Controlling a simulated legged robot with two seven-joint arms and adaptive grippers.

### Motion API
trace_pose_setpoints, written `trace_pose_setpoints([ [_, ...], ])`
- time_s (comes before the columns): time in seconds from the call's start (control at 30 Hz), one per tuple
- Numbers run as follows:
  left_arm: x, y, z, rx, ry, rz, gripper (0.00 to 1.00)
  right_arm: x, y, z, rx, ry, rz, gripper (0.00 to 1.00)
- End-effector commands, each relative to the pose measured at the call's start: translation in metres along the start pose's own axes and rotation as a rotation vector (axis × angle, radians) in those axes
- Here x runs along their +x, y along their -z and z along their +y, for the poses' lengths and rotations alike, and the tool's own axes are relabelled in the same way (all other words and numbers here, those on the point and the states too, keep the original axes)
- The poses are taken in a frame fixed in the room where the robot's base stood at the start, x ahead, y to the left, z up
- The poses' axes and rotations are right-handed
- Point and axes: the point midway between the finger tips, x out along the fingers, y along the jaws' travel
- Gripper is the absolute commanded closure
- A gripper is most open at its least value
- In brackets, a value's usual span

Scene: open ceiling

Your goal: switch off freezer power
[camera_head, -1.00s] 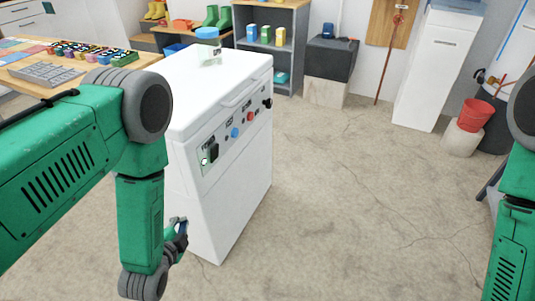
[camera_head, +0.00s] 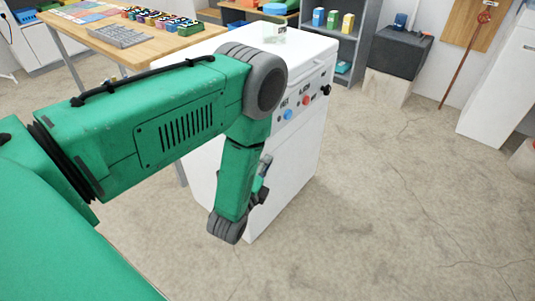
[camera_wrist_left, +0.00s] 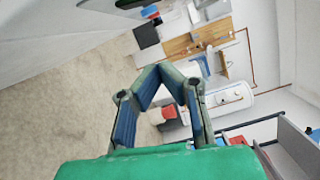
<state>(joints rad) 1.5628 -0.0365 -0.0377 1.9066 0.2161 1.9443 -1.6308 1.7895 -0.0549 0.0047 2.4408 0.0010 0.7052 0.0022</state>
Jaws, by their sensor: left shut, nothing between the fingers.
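The white freezer (camera_head: 298,160) stands in the middle of the head view, with a control panel on its front. The panel shows a blue button (camera_head: 288,115), a red button (camera_head: 306,100) and a black knob (camera_head: 326,90) at its far end. The near end of the panel, with the power switch area, is hidden behind my left arm. My left gripper (camera_head: 262,180) is low in front of the freezer, mostly hidden by the forearm. In the left wrist view its fingers (camera_wrist_left: 158,70) meet at the tips with nothing between them. My right gripper is out of view.
A blue-lidded jar (camera_head: 275,28) stands on the freezer top. A wooden workbench (camera_head: 165,50) with trays is behind left. A grey shelf (camera_head: 368,40) and a dark box (camera_head: 402,52) stand behind. The concrete floor (camera_head: 400,190) to the right is clear.

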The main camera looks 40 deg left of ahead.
Motion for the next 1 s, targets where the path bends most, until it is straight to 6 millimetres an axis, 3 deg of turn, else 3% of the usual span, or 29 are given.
trace_pose_setpoints([
  [0.4,0.087,-0.001,0.001,-0.001,0.005,-0.003,1.0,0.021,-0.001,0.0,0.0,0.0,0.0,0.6],
  [0.63,0.092,-0.033,0.0,0.0,0.001,-0.003,1.0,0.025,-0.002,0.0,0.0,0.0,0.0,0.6],
  [1.0,0.093,-0.039,0.0,0.0,0.0,0.0,1.0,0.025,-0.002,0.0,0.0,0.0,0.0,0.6],
])
